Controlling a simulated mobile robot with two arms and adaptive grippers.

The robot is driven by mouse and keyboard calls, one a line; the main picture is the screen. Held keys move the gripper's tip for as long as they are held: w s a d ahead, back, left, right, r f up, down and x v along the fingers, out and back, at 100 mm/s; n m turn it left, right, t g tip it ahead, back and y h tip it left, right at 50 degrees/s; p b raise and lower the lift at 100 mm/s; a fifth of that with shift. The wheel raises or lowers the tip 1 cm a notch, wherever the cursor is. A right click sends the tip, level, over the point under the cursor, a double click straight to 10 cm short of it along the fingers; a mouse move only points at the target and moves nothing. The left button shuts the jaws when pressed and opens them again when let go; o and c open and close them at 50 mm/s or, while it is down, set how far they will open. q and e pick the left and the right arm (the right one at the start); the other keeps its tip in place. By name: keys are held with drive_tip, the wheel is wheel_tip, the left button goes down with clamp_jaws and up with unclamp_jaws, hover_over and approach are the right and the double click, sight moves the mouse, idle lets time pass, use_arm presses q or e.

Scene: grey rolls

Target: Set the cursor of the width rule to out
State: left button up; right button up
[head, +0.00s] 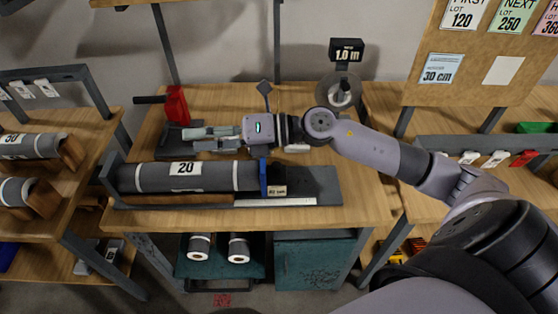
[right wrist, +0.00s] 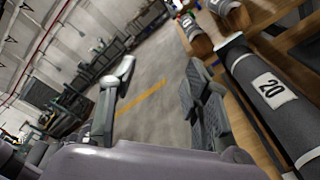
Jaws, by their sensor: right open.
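The width rule (head: 325,182) is a grey bed along the front of the middle table, with a white scale strip on its front edge. Its blue cursor (head: 263,180) stands upright at the right end of a dark grey roll marked 20 (head: 185,177), with a small label beside it that I cannot read surely. The roll also shows in the right wrist view (right wrist: 270,90). My right gripper (head: 190,139) is open and empty, behind and above the roll, fingers pointing left, apart from the cursor. My left gripper is not in view.
A red block with a black bar (head: 177,105) stands behind the roll's left part. A black 1.0 m sign (head: 346,52) stands at the back right. More rolls (head: 30,145) lie on the left rack.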

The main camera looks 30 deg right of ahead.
drive_tip(key=s+d+f+n+g+h, duration=0.1)
drive_tip(key=d+f+n+g+h, duration=0.25)
drive_tip(key=d+n, duration=0.2)
drive_tip(key=g+h, duration=0.1)
drive_tip(key=h, duration=0.8)
approach(277, 165)
drive_tip(key=shift+n+g, duration=0.25)
drive_tip(key=p+x, duration=0.2)
drive_tip(key=x, duration=0.2)
drive_tip(key=p+x, duration=0.2)
drive_tip(key=x, duration=0.2)
drive_tip(key=shift+w+f+p, duration=0.2)
drive_tip(key=shift+w+p, duration=0.1)
drive_tip(key=shift+p, duration=0.05)
drive_tip(key=shift+c, duration=0.6)
clamp_jaws()
